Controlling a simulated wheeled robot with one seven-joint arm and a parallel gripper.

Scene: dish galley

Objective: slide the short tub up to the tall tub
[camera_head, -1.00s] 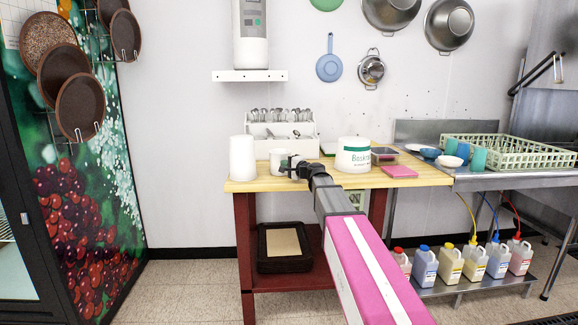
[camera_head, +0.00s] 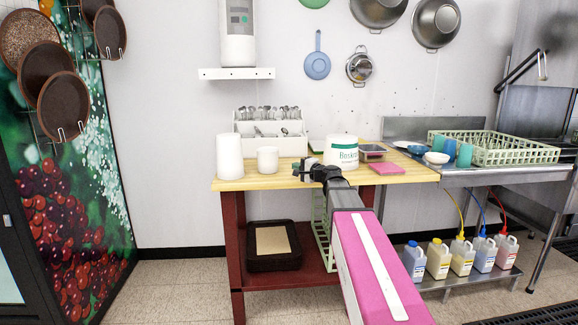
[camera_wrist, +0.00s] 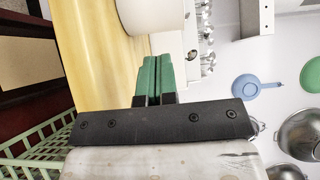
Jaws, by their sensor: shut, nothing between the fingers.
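The tall tub (camera_head: 229,157), plain white, stands upright at the left end of the wooden table. The short tub (camera_head: 268,160), white and smaller, stands just to its right with a narrow gap between them. My gripper (camera_head: 299,171) is over the table to the right of the short tub and apart from it, its fingers pointing left. In the wrist view, its green fingers (camera_wrist: 153,80) are pressed together and empty. A white rounded tub wall (camera_wrist: 145,14) lies ahead of them, cut off by the frame's top edge, probably the short tub.
A white tub with a green label (camera_head: 342,153) stands behind my gripper on the right. A white cutlery holder (camera_head: 270,139) stands at the back. A pink block (camera_head: 386,168) lies farther right. The tabletop (camera_head: 262,183) is clear in front of the tubs.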

